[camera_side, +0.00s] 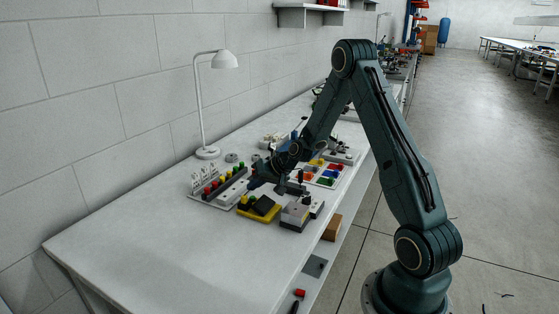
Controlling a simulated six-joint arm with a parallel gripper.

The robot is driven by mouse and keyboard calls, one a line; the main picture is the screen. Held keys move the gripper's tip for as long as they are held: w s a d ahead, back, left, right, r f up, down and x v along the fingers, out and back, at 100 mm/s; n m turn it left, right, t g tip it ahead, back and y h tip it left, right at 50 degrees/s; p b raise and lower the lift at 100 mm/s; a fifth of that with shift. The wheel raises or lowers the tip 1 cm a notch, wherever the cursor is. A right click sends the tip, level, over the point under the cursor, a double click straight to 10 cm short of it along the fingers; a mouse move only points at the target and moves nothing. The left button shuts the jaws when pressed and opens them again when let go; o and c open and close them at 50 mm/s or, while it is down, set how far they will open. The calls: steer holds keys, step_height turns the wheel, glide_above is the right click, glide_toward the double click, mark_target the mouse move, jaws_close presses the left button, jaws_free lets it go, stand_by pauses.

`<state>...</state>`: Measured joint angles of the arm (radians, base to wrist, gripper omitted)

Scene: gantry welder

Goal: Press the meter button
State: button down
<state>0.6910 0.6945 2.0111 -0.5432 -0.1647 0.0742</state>
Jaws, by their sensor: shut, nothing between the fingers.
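My gripper (251,187) is shut and empty, low over the workbench. It is just above and behind a yellow and black device (259,207), which looks like the meter. A small yellow-green knob or button (244,200) shows at the device's left end. I cannot tell whether the fingertips touch anything, and the device's markings are too small to read.
A grey box (298,214) stands right of the yellow device. A rack with red, yellow and green pieces (226,184) is to the left. Colored bins (325,174) lie behind on the right, and a white lamp (207,152) stands by the wall. The bench's near left (150,240) is clear.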

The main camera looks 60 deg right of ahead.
steer(key=shift+r, duration=2.4)
steer(key=s+a+r+n+g, duration=0.1)
steer(key=s+a+r+n, duration=0.2)
steer(key=s+a+r, duration=0.35)
steer(key=s+a+r+n+g, duration=0.15)
steer(key=s+a+r, duration=0.25)
steer(key=a+r, duration=0.45)
steer(key=s+a+r+n, duration=0.1)
steer(key=s+a, duration=0.2)
steer(key=s, duration=0.7)
steer(key=s+a+r+n+g+h, duration=0.1)
steer(key=s+a, duration=0.3)
steer(key=s, duration=0.5)
steer(key=shift+s+a+r+n, duration=0.2)
steer(key=shift+s+r+n, duration=0.15)
steer(key=shift+n, duration=0.3)
